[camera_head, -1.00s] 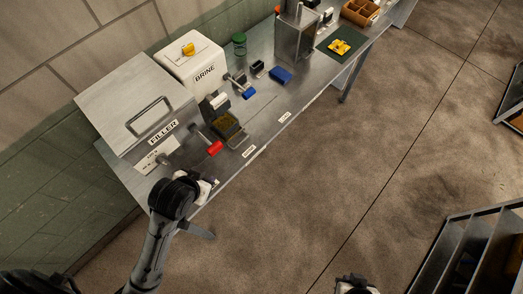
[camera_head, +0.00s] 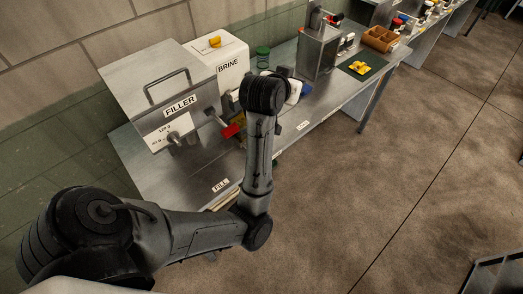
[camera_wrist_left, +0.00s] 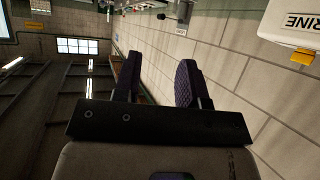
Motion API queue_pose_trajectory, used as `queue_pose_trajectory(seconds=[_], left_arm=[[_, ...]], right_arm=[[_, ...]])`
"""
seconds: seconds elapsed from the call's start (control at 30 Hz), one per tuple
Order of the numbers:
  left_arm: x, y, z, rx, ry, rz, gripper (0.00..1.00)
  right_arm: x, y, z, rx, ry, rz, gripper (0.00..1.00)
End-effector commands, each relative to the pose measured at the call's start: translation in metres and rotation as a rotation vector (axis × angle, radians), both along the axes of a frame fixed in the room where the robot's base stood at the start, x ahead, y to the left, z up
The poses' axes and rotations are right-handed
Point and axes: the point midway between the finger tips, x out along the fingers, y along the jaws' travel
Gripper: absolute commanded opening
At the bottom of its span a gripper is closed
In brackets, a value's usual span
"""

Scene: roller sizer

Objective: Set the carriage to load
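The carriage (camera_head: 239,118), a dark-framed piece with a yellowish top, sits on the steel bench beside the filler, mostly hidden behind my left arm. A red handle (camera_head: 230,130) shows just left of it. A FILL label (camera_head: 220,185) is on the bench's front edge; the writing on the labels further right is too small to read. My left gripper is hidden behind its wrist in the head view, over the bench near a blue handle (camera_head: 307,88). In the left wrist view the left gripper (camera_wrist_left: 158,78) has its fingers apart with nothing between them. My right gripper is not in view.
The filler box (camera_head: 165,90) and the white brine box (camera_head: 222,65) stand at the back left. A green-lidded jar (camera_head: 263,57), a steel box (camera_head: 318,52), a green mat (camera_head: 360,68) with a yellow item, and a brown divided tray (camera_head: 380,39) stand further right. Open floor lies in front.

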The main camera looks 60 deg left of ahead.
Motion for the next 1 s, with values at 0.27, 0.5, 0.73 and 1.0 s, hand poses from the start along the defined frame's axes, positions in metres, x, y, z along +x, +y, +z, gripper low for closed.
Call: queue_pose_trajectory(seconds=[0.27, 0.5, 0.73, 1.0], left_arm=[[-0.014, 0.099, -0.087, -0.063, 0.335, 0.219, 0.38], [-0.027, 0.117, -0.198, -0.230, 0.783, 0.127, 0.38], [-0.036, 0.104, -0.239, -0.226, 1.048, -0.105, 0.38], [-0.038, 0.103, -0.247, -0.181, 1.105, -0.213, 0.38]], right_arm=[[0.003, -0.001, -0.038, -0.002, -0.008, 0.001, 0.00], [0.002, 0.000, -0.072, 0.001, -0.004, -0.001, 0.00], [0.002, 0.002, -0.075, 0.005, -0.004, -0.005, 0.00], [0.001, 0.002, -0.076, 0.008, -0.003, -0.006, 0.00]])
